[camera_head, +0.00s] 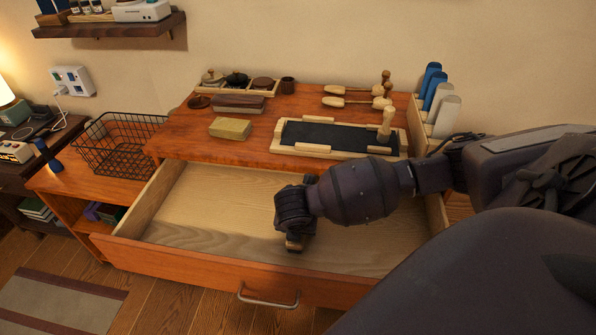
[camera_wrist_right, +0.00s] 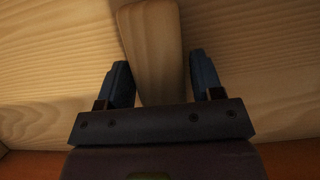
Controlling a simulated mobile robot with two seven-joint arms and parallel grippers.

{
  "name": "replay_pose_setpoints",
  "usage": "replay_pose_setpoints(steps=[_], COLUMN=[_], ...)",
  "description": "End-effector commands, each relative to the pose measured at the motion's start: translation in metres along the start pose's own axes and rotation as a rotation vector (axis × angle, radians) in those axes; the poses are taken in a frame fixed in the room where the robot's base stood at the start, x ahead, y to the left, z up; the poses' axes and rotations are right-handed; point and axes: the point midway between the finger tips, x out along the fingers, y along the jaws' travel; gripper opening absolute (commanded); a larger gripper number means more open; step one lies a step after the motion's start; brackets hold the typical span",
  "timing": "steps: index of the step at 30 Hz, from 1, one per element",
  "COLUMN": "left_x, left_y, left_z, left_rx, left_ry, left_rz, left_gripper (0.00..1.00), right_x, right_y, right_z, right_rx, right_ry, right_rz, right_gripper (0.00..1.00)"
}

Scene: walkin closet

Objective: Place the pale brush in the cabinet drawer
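The pale brush (camera_wrist_right: 155,45) is a light wooden piece between the two fingers of my right gripper (camera_wrist_right: 160,82), seen in the right wrist view. In the head view a small part of the brush (camera_head: 295,242) shows below my right gripper (camera_head: 294,232), inside the open cabinet drawer (camera_head: 185,262). The fingers stand on either side of the brush, with a thin gap visible at the right finger. The brush is at or close to the drawer floor; contact is hard to tell. The gripper hides most of it. My left gripper is out of view.
The drawer is pulled out and its floor is otherwise bare. On the cabinet top (camera_head: 180,143) are a yellowish block (camera_head: 230,128), a brown brush (camera_head: 238,103), a dark-matted tray (camera_head: 275,146) and wooden shoe trees (camera_head: 345,103). A wire basket (camera_head: 95,150) stands left.

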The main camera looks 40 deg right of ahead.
Motion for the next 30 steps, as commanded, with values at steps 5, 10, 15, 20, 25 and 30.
replay_pose_setpoints(steps=[5, 10, 15, 20, 25, 30], left_x=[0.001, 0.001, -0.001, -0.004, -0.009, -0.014], left_y=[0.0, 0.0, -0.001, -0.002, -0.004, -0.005], left_z=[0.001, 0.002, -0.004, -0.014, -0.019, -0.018], left_rx=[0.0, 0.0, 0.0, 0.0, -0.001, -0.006], left_ry=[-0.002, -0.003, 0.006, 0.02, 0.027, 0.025], left_rz=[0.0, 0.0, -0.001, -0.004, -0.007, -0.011], left_gripper=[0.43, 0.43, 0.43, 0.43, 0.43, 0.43], right_x=[0.0, -0.001, -0.014, -0.043, -0.077, -0.104], right_y=[0.0, 0.0, 0.001, 0.002, 0.001, 0.0], right_z=[0.0, 0.0, 0.003, 0.004, 0.004, 0.003], right_rx=[0.0, 0.0, 0.001, 0.002, 0.001, 0.001], right_ry=[0.0, 0.0, -0.002, -0.004, -0.004, -0.002], right_rz=[0.0, 0.0, 0.003, 0.007, 0.006, 0.004], right_gripper=[0.72, 0.72, 0.72, 0.72, 0.72, 0.72])
